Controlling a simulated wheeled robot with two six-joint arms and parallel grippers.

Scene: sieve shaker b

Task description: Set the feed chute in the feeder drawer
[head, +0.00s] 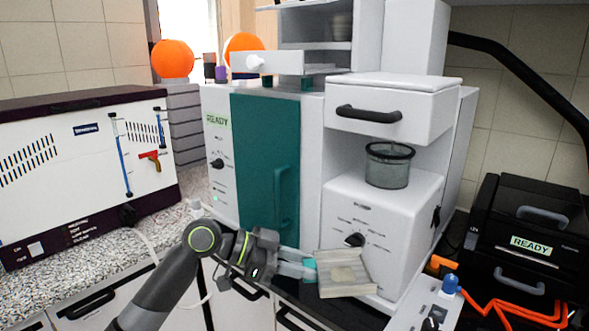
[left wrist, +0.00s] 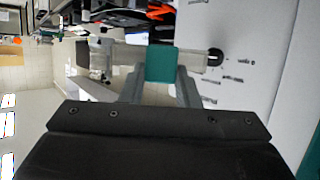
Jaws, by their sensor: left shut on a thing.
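The feed chute appears to be the shallow beige tray (head: 344,273) with a teal grip block (head: 309,270), low in front of the white machine. My left gripper (head: 300,267) is shut on the teal block from the left and holds the chute tilted, apparently in the air. In the left wrist view the teal block (left wrist: 161,63) sits between the two grey fingers (left wrist: 161,82), with the pale chute body (left wrist: 130,55) beyond it. A white drawer with a round knob (head: 268,63) sticks out above the teal door. My right gripper is not in view.
A white machine with a dial (head: 375,235) stands right behind the chute, with a mesh sieve cup (head: 389,165) on it and a black-handled drawer (head: 385,118) above. A teal door (head: 265,160) is left. A black READY unit (head: 525,240) and orange cable (head: 515,312) are right.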

